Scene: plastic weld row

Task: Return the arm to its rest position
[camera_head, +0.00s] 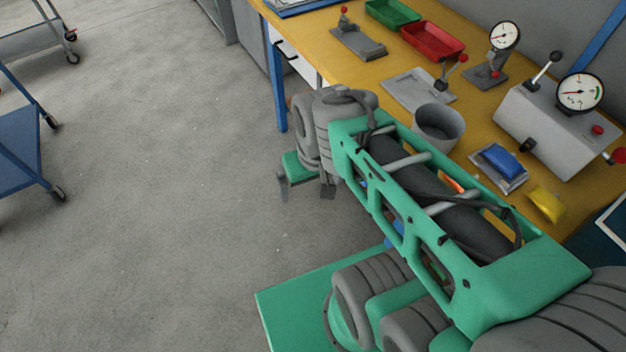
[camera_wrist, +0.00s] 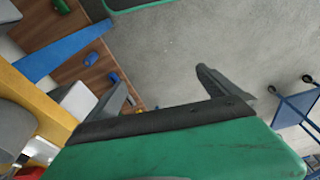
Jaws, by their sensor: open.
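My green and grey arm stretches from the lower right of the head view toward the bench's front edge. My gripper (camera_head: 305,190) hangs at its far end, beside the bench and over the grey floor. In the wrist view my gripper (camera_wrist: 162,76) has its two dark fingers spread wide apart, with nothing between them but floor. The gripper touches nothing that I can see.
The yellow workbench (camera_head: 315,38) holds a green tray (camera_head: 392,12), a red tray (camera_head: 432,40), a grey cup (camera_head: 438,126), a gauge box (camera_head: 545,125), a blue block (camera_head: 502,161) and a yellow block (camera_head: 546,203). A blue cart (camera_head: 25,140) stands left. The floor between is clear.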

